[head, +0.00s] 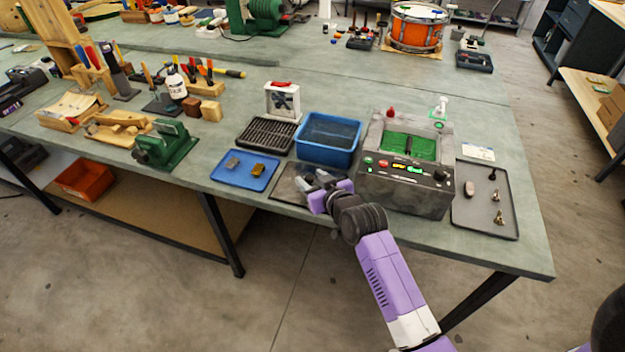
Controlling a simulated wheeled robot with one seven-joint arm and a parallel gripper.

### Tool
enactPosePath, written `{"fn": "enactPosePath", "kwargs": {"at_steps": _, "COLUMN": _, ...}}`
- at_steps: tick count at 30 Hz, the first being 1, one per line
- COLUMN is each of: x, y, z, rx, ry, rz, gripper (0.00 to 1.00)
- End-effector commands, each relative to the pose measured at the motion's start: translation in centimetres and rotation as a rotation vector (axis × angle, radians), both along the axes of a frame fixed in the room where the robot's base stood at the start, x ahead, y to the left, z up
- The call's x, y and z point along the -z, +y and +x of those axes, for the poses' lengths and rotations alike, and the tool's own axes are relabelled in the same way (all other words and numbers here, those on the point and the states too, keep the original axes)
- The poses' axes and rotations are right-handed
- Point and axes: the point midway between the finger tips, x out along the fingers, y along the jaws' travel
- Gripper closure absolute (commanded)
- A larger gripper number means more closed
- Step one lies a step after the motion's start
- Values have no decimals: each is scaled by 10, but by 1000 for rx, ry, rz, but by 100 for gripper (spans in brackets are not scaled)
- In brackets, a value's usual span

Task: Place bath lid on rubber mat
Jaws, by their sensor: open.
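The bath (405,188) is a dark grey box with a lit button panel, right of my gripper. Its top shows a green area (420,148) with a dark bar across the middle. I cannot tell a separate bath lid apart there. A dark flat rectangle, which looks like the rubber mat (283,190), lies at the bench's front edge, left of the bath. My gripper (312,183) is open over the right part of this rectangle. The gripper and wrist hide part of it. I cannot tell whether a lid lies on it or whether the fingers touch anything.
A blue bin (328,158) stands behind my gripper. A black ribbed tray (266,136) and a blue tray (233,182) with two small blocks lie to the left. A grey tray (480,222) with small brass parts lies right of the bath. A green vise (165,147) stands farther left.

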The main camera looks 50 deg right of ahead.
Motion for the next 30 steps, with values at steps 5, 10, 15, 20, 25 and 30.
{"fn": "enactPosePath", "kwargs": {"at_steps": 5, "x": -5, "y": 2, "z": -5, "rx": 0, "ry": 0, "rz": 0, "gripper": 54}}
{"fn": "enactPosePath", "kwargs": {"at_steps": 10, "x": -14, "y": 14, "z": -28, "rx": -1, "ry": 1, "rz": 1, "gripper": 54}}
{"fn": "enactPosePath", "kwargs": {"at_steps": 15, "x": -28, "y": 28, "z": -59, "rx": 0, "ry": 1, "rz": 0, "gripper": 54}}
{"fn": "enactPosePath", "kwargs": {"at_steps": 20, "x": -39, "y": 39, "z": -82, "rx": -1, "ry": 1, "rz": 1, "gripper": 54}}
{"fn": "enactPosePath", "kwargs": {"at_steps": 25, "x": -46, "y": 45, "z": -96, "rx": -1, "ry": 0, "rz": 0, "gripper": 54}}
{"fn": "enactPosePath", "kwargs": {"at_steps": 30, "x": -49, "y": 47, "z": -101, "rx": -1, "ry": -1, "rz": 0, "gripper": 54}}
